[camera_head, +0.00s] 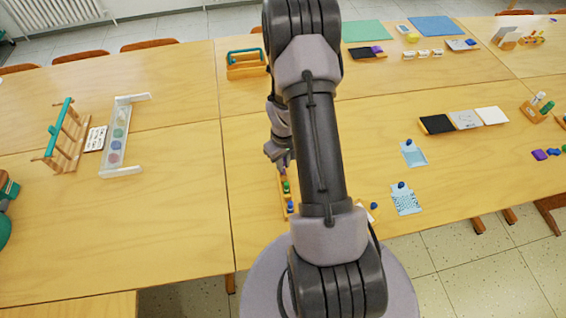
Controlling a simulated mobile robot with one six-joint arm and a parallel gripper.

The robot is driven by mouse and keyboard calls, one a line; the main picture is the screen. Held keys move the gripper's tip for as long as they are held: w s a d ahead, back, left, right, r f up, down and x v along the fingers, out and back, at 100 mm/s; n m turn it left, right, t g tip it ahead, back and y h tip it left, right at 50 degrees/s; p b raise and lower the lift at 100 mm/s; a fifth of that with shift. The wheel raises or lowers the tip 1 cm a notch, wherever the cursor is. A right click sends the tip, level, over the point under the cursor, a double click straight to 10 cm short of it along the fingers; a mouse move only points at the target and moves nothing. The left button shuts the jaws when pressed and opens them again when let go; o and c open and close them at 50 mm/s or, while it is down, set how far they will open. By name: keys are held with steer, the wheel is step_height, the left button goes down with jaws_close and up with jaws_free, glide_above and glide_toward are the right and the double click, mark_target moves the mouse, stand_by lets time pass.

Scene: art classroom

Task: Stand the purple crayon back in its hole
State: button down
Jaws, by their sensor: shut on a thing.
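My gripper (279,158) is over the middle table, just left of my arm and above the far end of a narrow wooden crayon block (281,204). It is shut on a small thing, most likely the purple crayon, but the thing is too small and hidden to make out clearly. A green crayon (286,187) and a blue crayon (290,206) stand upright in the block. My arm hides the block's right side, so its holes, including the free one, cannot be made out.
A clear rack with coloured discs (117,131) and a wooden rack (68,140) stand at left. A teal-handled wooden carrier (246,65) is behind. Light blue cards (406,198) lie at right. The table left of the block is clear.

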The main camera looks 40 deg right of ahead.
steer(key=shift+f+b, duration=1.6)
steer(key=shift+b, duration=0.2)
stand_by(1.6)
steer(key=c, duration=1.3)
jaws_free()
steer(key=shift+f, duration=0.1)
steer(key=shift+o, duration=1.1)
step_height(320, 180, up, 3)
steer(key=shift+s+r+p, duration=0.1)
steer(key=shift+p, duration=1.05)
steer(key=shift+r+p, duration=1.2)
steer(key=shift+r, duration=0.55)
